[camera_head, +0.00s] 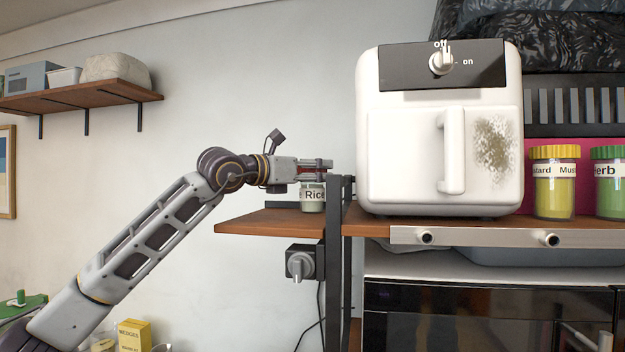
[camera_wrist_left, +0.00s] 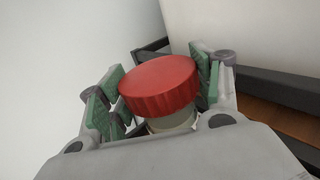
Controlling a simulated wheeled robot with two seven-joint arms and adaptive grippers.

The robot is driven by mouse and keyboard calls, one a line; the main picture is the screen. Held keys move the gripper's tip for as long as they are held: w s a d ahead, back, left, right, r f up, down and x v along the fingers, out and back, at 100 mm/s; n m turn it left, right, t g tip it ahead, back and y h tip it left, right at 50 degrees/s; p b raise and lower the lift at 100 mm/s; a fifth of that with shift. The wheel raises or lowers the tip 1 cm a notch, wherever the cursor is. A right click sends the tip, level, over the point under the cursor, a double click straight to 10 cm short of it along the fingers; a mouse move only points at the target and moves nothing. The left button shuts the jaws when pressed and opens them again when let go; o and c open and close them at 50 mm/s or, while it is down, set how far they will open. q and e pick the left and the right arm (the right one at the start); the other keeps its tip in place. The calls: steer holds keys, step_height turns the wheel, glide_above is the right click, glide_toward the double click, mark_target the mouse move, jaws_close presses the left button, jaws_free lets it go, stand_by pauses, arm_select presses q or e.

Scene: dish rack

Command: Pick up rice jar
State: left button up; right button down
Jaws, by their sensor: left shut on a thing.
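The rice jar (camera_head: 313,196) stands upright at the left end of the wooden shelf, beside the dark rack post. Its label reads "Rice", and my gripper partly hides its top. In the left wrist view its red ridged lid (camera_wrist_left: 158,86) sits between the green finger pads, with a bit of the pale jar body below. My left gripper (camera_head: 316,169) reaches in from the left and is shut on the jar at its lid. I cannot tell whether the jar's base touches the shelf. My right gripper is not in view.
A white air fryer (camera_head: 438,130) stands right of the post on the wooden shelf (camera_head: 262,222). A mustard jar (camera_head: 553,182) and a herb jar (camera_head: 610,182) stand farther right. A black socket with a grey plug (camera_head: 300,263) is below the shelf. The shelf's left part is clear.

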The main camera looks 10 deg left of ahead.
arm_select(q)
steer(key=shift+a+r, duration=0.1)
steer(key=shift+r, duration=0.1)
steer(key=shift+a+r+b, duration=0.15)
steer(key=shift+r+b, duration=0.15)
steer(key=shift+b, duration=0.1)
step_height(320, 180, up, 6)
steer(key=shift+b, duration=0.3)
steer(key=a+b, duration=0.2)
steer(key=a, duration=1.7)
steer(key=shift+a, duration=0.3)
